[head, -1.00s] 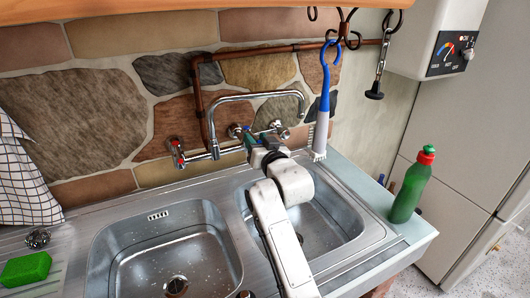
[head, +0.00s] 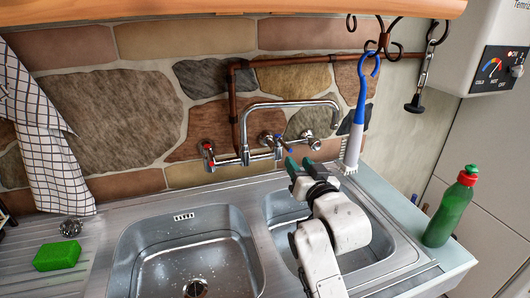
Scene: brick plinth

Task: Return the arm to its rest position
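My gripper (head: 299,164) is above the back of the right sink basin, in front of the tap. Its two green-tipped fingers point toward the wall and stand apart, with nothing seen between them. My white arm reaches up to it from the bottom of the head view, over the right basin. The wall tap (head: 245,150) with its curved spout is just behind and left of the fingers. I cannot tell how much space lies between them.
A blue and white brush (head: 357,125) hangs from a dark hook rack (head: 385,40) right of the gripper. A green bottle (head: 450,212) stands on the right ledge. A green sponge (head: 57,256) lies on the left drainer. The left basin (head: 187,250) looks free of objects.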

